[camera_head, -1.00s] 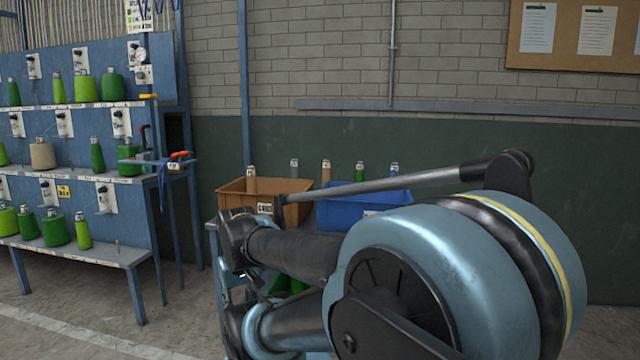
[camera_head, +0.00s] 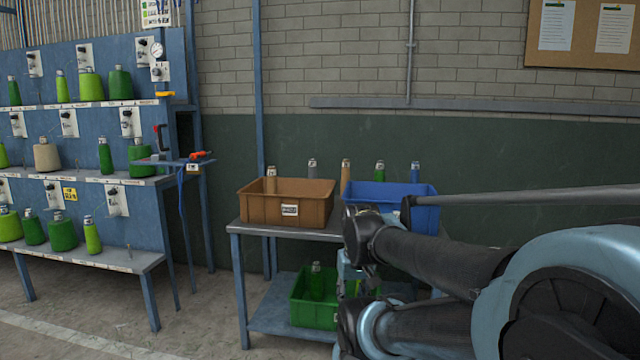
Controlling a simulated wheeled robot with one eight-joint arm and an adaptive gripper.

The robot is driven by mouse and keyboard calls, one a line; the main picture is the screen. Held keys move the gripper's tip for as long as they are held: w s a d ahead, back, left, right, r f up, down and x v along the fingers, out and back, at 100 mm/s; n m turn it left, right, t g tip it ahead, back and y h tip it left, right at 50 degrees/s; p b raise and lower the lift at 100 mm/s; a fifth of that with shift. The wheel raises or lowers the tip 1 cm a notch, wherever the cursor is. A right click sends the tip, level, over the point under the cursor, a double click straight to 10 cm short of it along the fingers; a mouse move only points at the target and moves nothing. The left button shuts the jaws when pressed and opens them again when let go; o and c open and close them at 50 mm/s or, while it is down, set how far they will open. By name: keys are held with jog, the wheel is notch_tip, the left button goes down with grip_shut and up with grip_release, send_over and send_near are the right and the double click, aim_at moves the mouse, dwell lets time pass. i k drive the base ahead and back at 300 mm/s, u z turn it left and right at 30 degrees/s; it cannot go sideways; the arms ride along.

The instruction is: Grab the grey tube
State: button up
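A grey tube (camera_head: 312,168) with a pale top stands upright behind the brown crate (camera_head: 262,207). Only its upper part shows above the crate's rim; its foot is hidden. My arm reaches in from the right, with its dark links in front of the table and the blue crate. My gripper cannot be made out in this view. Nothing of mine touches the grey tube.
The blue crate (camera_head: 422,217) sits right of the brown one on a table (camera_head: 246,229). Tan, green and blue tubes stand around them. A green crate (camera_head: 305,313) is on the lower shelf. A blue rack (camera_head: 75,185) with green cones stands left. Floor is free between.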

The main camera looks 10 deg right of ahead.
aim_at(312, 169)
jog(key=z, duration=0.05)
jog(key=i, duration=1)
jog(key=u, duration=0.05)
